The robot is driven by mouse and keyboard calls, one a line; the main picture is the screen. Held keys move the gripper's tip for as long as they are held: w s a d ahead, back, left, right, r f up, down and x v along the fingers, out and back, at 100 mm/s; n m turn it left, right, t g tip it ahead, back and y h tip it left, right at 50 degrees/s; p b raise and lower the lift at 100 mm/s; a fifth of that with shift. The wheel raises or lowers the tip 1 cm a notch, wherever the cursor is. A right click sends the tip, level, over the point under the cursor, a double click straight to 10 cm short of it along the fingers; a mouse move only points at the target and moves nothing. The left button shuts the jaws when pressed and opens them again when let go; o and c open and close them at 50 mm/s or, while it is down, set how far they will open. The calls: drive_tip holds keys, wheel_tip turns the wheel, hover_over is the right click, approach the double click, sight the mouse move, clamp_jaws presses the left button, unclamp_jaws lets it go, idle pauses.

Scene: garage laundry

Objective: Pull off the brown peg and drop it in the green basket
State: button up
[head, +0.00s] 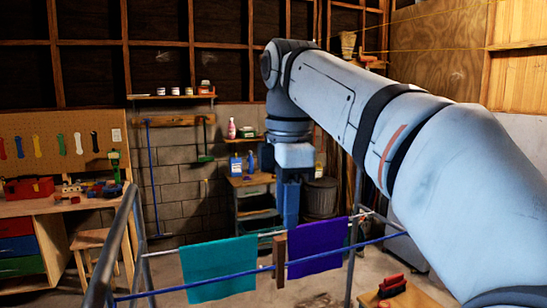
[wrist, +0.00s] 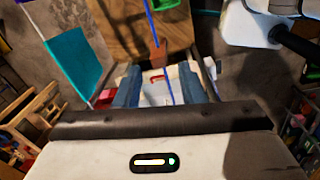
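The brown peg (head: 279,262) hangs upright on the blue rail of the drying rack, between a teal cloth (head: 218,268) and a purple cloth (head: 317,248). In the wrist view the brown peg (wrist: 158,53) shows beside the blue rail, just beyond and between the fingertips. My gripper (head: 287,222) points down just above the peg in the head view. Its two blue fingers (wrist: 160,86) are apart with nothing clamped between them. A green object (wrist: 164,4), perhaps the green basket, is cut off at the top of the wrist view.
The rack has a blue front rail (head: 180,287) and grey side frames (head: 118,245). A workbench (head: 60,206) with a red toolbox stands at the left. A red-and-black item (head: 391,286) lies on a wooden top at lower right. Open floor lies behind the rack.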

sight(279, 238)
drive_tip(key=shift+w+a+f+n+b, duration=0.15)
drive_tip(key=shift+f+n+b, duration=0.3)
drive_tip(key=shift+f, duration=0.75)
drive_tip(key=shift+a+f+n+b, duration=0.2)
drive_tip(key=shift+f+b, duration=0.35)
drive_tip(key=shift+f, duration=0.65)
drive_tip(key=shift+w+a+f+n+b, duration=0.15)
drive_tip(key=shift+f+n+b, duration=0.3)
drive_tip(key=shift+f, duration=0.75)
drive_tip(key=shift+c, duration=0.2)
clamp_jaws()
drive_tip(key=shift+r+p, duration=1.85)
drive_tip(key=shift+r, duration=1.15)
drive_tip(key=shift+s, duration=0.1)
